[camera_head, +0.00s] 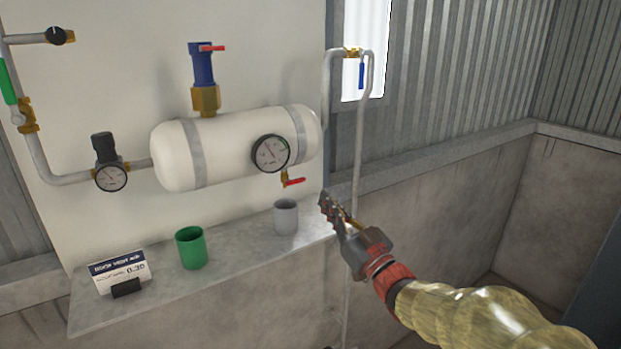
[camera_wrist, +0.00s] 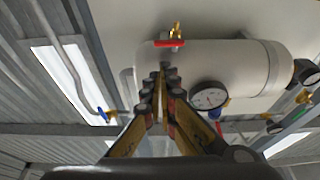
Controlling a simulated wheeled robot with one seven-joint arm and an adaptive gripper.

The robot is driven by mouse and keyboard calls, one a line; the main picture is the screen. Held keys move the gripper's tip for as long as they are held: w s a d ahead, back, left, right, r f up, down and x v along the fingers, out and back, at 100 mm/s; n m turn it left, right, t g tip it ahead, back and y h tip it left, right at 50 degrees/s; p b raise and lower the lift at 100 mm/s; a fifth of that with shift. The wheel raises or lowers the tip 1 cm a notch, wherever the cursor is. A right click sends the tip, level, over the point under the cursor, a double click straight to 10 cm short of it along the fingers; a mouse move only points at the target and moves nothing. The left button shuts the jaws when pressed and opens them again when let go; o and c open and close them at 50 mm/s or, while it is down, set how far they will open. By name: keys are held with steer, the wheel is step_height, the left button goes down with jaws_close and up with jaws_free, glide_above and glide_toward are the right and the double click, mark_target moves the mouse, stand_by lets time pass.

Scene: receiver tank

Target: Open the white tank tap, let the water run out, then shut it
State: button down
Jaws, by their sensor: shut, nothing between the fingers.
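The white tank (camera_head: 228,150) is mounted on the wall and also fills the upper middle of the wrist view (camera_wrist: 232,58). Its tap, a small brass fitting with a red lever (camera_head: 294,182), hangs under the tank's right end. The lever points right, roughly level. In the wrist view the red lever (camera_wrist: 168,43) lies crosswise just beyond my fingertips. My gripper (camera_head: 328,204) is shut and empty, to the right of and a little below the tap, apart from it. A grey cup (camera_head: 286,218) stands on the shelf below the tap. No water stream shows.
The shelf (camera_head: 235,268) also holds a green cup (camera_head: 191,249) and a small sign (camera_head: 122,274). A round gauge (camera_head: 271,153) sits close to the tap. A pipe with a blue-lever valve (camera_head: 361,76) runs down right of the tank, near my gripper.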

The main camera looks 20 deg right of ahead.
mark_target(296, 181)
steer(key=p+x, duration=0.2)
steer(key=x, duration=0.8)
steer(key=shift+p, duration=0.4)
steer(key=shift+d+f+m+h+b, duration=0.15)
steer(key=shift+m+h+b, duration=0.25)
steer(key=shift+m+b, duration=0.35)
steer(key=shift+f+m+h+b, duration=0.15)
steer(key=shift+m+h+b, duration=0.25)
steer(key=shift+m+b, duration=0.3)
step_height(296, 181, down, 3)
steer(key=m+h+b, duration=0.1)
steer(key=m+b, duration=0.2)
steer(key=m, duration=0.1)
steer(key=m+h+b, duration=0.2)
steer(key=m+b, duration=0.1)
steer(key=m, duration=0.1)
steer(key=m+h+b, duration=0.1)
steer(key=m+b, duration=0.1)
steer(key=m, duration=0.2)
steer(key=shift+f+m+g+h+b, duration=0.15)
steer(key=shift+m+g+h+b, duration=0.2)
steer(key=shift+g+h+b, duration=0.05)
